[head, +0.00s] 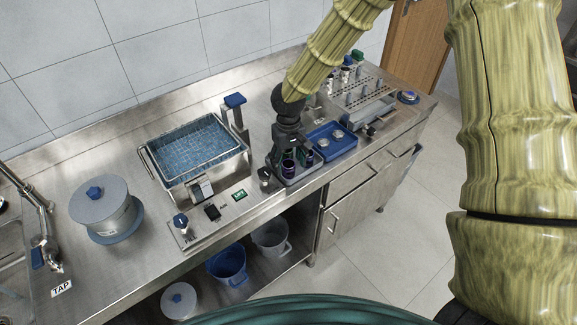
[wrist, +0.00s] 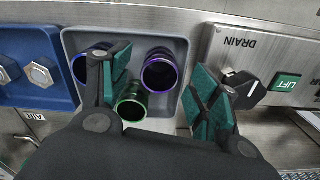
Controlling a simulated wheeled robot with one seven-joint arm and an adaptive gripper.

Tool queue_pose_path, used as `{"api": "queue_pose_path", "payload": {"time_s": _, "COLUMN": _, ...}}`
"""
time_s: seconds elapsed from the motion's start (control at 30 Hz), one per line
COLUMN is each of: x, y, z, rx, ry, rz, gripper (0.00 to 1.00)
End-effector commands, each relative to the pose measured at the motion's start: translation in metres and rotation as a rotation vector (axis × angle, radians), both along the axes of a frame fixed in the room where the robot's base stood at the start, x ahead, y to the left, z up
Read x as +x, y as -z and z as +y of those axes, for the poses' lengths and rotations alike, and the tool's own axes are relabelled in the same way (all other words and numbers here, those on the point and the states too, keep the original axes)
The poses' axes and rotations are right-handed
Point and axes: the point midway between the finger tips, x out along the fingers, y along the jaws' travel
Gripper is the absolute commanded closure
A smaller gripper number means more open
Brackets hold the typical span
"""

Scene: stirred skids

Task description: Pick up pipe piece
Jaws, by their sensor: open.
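A grey tray (wrist: 70,42) holds three short dark pipe pieces standing with their open ends up. One with a purple rim (wrist: 160,72) lies between my finger pads in the wrist view. One with a green rim (wrist: 131,103) is nearer my palm. My gripper (wrist: 161,80) is open, with green pads spread on either side of the right purple-rimmed piece. Contact cannot be told. In the head view my gripper (head: 296,148) is over the tray (head: 293,182), hiding part of it.
A blue tray (head: 322,132) with metal hex pieces sits right of the grey tray. A wire basket bath (head: 195,150) and lidded pot (head: 105,205) stand left.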

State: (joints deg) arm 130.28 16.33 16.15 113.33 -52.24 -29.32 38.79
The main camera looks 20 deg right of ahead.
Motion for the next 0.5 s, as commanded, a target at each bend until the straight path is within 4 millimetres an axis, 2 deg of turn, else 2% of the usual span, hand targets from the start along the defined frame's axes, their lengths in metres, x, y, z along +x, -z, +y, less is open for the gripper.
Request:
{"api": "queue_pose_path", "payload": {"time_s": 0.4, "x": -0.0001, "y": 0.0082, "z": 0.0001, "rx": 0.0, "ry": 0.0, "rz": -0.001, "gripper": 0.38}}
{"api": "queue_pose_path", "payload": {"time_s": 0.5, "x": 0.0, "y": 0.0081, "z": 0.0001, "rx": 0.0, "ry": 0.0, "rz": -0.001, "gripper": 0.56}}
